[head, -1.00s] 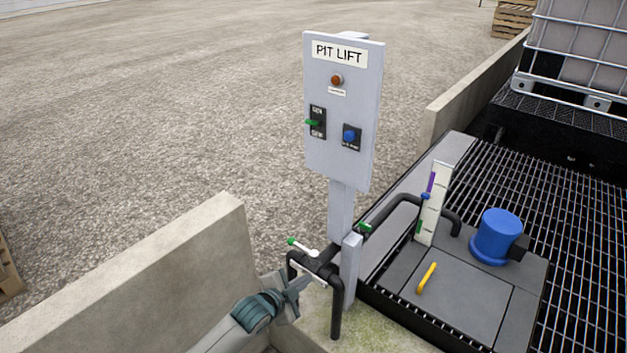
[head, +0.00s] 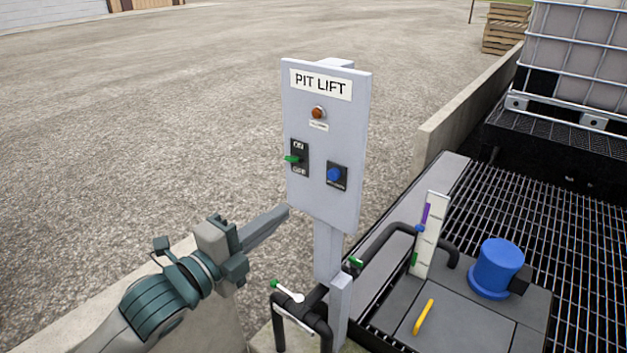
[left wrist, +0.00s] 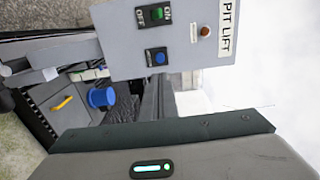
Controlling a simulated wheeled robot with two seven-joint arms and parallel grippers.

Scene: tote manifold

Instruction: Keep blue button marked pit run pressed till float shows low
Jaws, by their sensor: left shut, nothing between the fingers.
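The blue button (head: 335,175) sits on a dark plate at the lower right of the grey PIT LIFT panel (head: 325,209). It also shows in the left wrist view (left wrist: 159,57). Its label is too small to read. The float gauge (head: 430,235) is a white upright strip with a purple band high, a green band low and a blue marker (head: 420,228) between them, just below the purple. My left gripper (head: 287,209) is shut and empty, its tip near the panel's lower left edge, apart from the button. My right gripper is not in view.
A green-handled switch (head: 293,158) and an amber lamp (head: 318,112) are on the panel. A blue pump (head: 497,267) and a yellow handle (head: 423,316) are on the pit cover. A low concrete wall (head: 215,325) runs underneath my arm.

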